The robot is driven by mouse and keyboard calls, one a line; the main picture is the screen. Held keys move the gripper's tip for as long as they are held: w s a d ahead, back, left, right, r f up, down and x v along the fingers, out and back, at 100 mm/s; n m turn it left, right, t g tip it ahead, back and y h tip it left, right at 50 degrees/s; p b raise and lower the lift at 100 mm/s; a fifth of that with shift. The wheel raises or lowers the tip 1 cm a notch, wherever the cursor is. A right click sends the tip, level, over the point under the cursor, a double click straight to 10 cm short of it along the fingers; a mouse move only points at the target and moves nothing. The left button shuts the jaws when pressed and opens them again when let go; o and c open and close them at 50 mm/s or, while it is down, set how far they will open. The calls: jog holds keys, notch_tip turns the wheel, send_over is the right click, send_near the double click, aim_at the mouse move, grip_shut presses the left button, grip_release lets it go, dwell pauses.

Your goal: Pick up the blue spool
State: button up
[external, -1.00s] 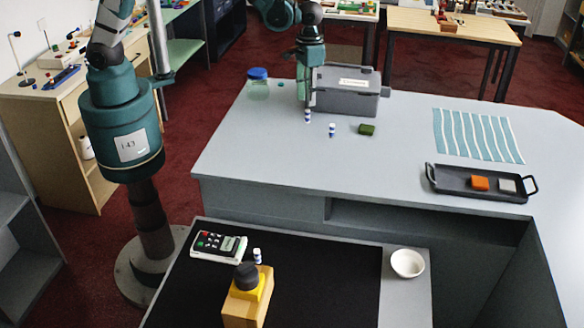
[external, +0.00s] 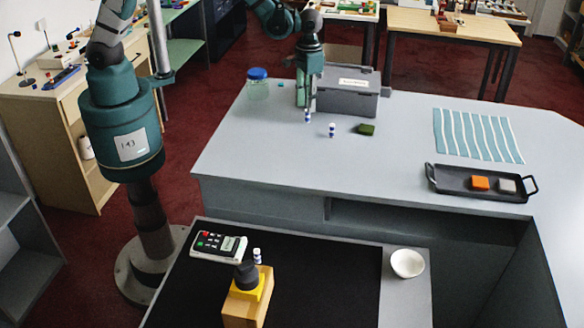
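Several small blue-and-white spools show. One spool (external: 308,116) stands upright on the grey counter just below my gripper, in front of the grey box. A second spool (external: 332,130) stands a little right and nearer the camera. My gripper (external: 304,103) points down at the front left of the box, close to the first spool. Its fingers are small and blend with the background, so I cannot tell their opening or whether they touch that spool.
A grey lidded box (external: 345,98) stands right behind the spools. A blue-lidded jar (external: 257,86) is left of my gripper. A green block (external: 366,129) lies to the right. A black tray (external: 478,193) and a striped cloth (external: 476,136) lie farther right. The counter's middle is clear.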

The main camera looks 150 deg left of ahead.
aim_at(307, 122)
jog(key=shift+f, duration=0.1)
jog(key=shift+s+f+p, duration=0.15)
jog(key=shift+f+p, duration=0.3)
jog(key=shift+f, duration=2)
jog(key=c, duration=0.8)
